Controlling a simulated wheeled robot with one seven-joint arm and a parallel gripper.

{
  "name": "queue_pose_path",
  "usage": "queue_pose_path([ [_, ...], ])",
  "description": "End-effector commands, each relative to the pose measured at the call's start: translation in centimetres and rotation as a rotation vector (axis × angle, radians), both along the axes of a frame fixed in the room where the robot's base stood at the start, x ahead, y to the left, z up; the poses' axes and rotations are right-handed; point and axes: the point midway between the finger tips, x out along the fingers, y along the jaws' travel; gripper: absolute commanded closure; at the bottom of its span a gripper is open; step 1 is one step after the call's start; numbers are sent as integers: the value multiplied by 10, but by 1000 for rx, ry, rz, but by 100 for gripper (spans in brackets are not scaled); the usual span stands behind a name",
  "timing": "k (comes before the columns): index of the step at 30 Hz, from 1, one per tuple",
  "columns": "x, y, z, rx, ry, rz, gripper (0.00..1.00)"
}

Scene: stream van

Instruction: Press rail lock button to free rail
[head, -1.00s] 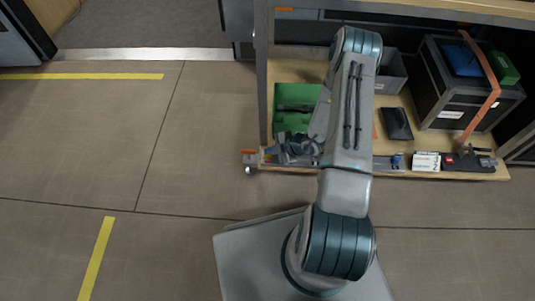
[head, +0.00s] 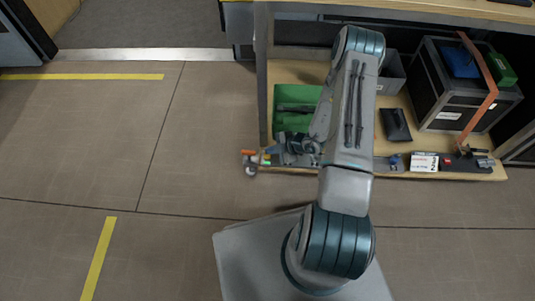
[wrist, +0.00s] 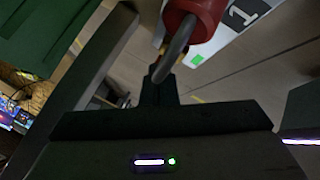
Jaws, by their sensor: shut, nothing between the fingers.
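My gripper (head: 302,147) is low at the left end of the shelf's front strip in the head view, partly hidden by my arm. In the wrist view my gripper (wrist: 158,88) is shut and empty, its dark fingers pointing up the picture. A red rounded part (wrist: 200,12) with a curved grey metal bar is just ahead of the fingertips. Whether they touch it I cannot tell. I cannot tell for sure which part is the rail lock button. A white label (wrist: 235,22) with a "1" and a green square lies behind the red part. A grey rail-like bar (wrist: 90,85) runs at the left.
A green crate (head: 290,95) stands on the shelf behind my gripper; it also fills the wrist view's upper left. A white label (head: 424,162) and a small red part (head: 446,161) sit further right on the strip. A dark case (head: 440,95) stands at right. The floor at left is clear.

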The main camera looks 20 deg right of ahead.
Motion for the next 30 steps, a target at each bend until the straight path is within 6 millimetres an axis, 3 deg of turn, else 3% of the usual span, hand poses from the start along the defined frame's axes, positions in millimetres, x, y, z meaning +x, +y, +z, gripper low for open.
queue_pose_path([
  [8,1,1,9,1,-3,1,100],
  [24,1,0,62,1,-4,0,100],
  [30,1,0,62,2,-4,0,100],
])
